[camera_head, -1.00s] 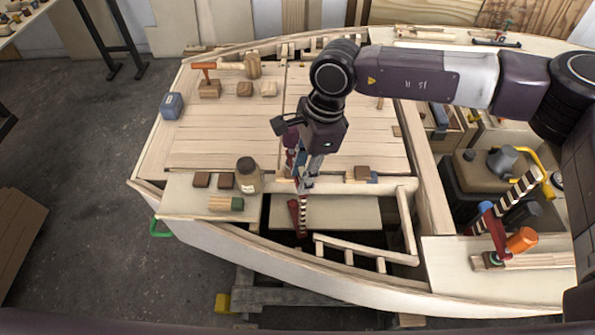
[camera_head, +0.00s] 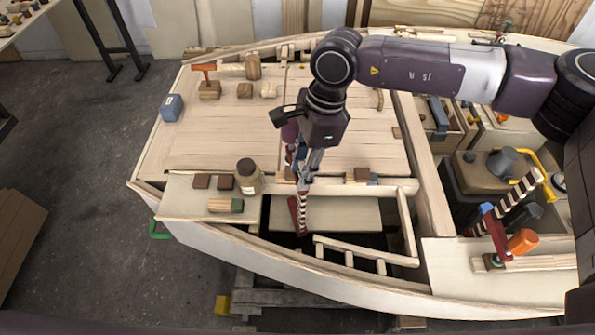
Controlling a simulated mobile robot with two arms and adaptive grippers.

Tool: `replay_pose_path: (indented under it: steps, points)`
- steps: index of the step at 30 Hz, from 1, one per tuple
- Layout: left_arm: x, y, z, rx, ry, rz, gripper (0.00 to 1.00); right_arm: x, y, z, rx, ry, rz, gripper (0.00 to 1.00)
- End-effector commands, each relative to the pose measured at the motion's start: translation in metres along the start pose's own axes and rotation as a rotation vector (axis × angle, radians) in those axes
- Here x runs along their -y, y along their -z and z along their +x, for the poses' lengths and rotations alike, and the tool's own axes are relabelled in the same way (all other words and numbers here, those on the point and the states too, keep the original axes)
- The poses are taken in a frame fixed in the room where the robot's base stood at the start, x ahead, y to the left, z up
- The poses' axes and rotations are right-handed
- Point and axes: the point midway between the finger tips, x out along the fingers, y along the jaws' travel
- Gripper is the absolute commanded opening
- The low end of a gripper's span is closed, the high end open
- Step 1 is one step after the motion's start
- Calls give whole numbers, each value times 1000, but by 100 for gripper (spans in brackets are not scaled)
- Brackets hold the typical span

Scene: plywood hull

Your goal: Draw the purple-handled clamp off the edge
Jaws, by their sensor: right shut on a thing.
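The clamp with the purple handle (camera_head: 289,132) stands upright over the opening in the hull. Its striped bar (camera_head: 303,203) runs down from my right gripper, with a dark red foot (camera_head: 294,212) at the bottom. My right gripper (camera_head: 306,182) points down and is shut on the clamp's bar. My wrist and fingers hide part of the clamp. I cannot tell whether its jaws still touch the wooden edge (camera_head: 335,189) beside it. My left gripper is not in view.
A wooden rail (camera_head: 365,252) crosses below right. An orange-handled clamp (camera_head: 522,241) stands at the right. The deck's left middle (camera_head: 220,140) is clear.

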Motion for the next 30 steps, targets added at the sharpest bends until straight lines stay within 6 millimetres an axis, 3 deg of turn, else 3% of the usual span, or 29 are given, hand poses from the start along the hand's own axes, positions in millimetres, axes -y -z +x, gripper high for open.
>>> replay_pose_path:
  steps: [30]
  points:
    - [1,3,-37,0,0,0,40,1,-20,-97,1,2,0,0]
